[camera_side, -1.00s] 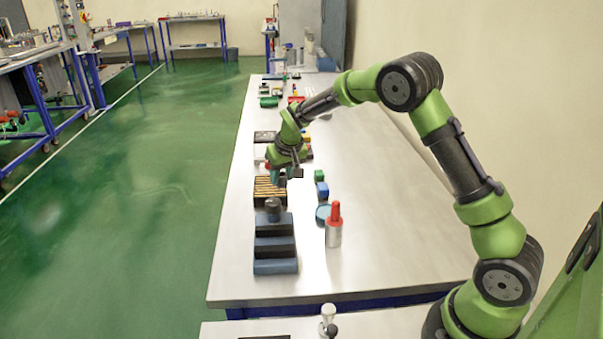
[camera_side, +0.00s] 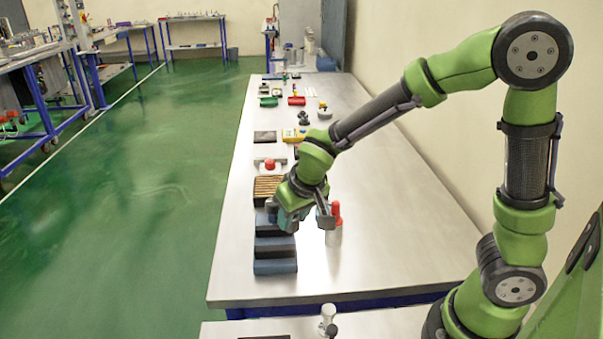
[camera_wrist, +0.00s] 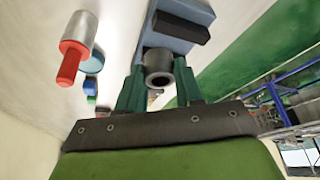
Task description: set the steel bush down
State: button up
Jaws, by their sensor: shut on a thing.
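My gripper (camera_side: 290,222) is low over the blue-grey stepped block (camera_side: 275,267) on the bench. In the wrist view its two teal fingers (camera_wrist: 158,72) are shut on the steel bush (camera_wrist: 158,58), a grey cylinder with a dark open bore facing the camera. The stepped block (camera_wrist: 196,9) lies just beyond the bush in that view. Whether the bush touches the block cannot be told. In the side view the hand hides the bush and part of the block's far end.
A silver cylinder with a red top (camera_side: 334,236) stands close right of the block. A slatted wooden piece (camera_side: 266,186) and a red knob (camera_side: 270,164) lie behind. A blue disc (camera_wrist: 91,62) shows in the wrist view. The bench's near right is clear.

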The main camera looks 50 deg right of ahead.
jog(key=s+a+f+m, duration=0.1)
jog(key=s+a+m, duration=0.1)
jog(key=s, duration=0.6)
jog(key=m+g+h, duration=0.1)
jog(key=m+h, duration=0.1)
jog(key=m, duration=0.2)
send_near(274, 242)
jog(key=shift+w+d+f, duration=0.4)
jog(key=shift+d+f, duration=0.3)
jog(key=shift+d, duration=0.1)
jog(key=shift+w+f, duration=0.15)
jog(key=shift+f, duration=0.75)
jog(key=shift+w+f, duration=0.15)
jog(key=shift+f, duration=0.75)
jog(key=shift+f, duration=0.15)
jog(key=o, duration=1.1)
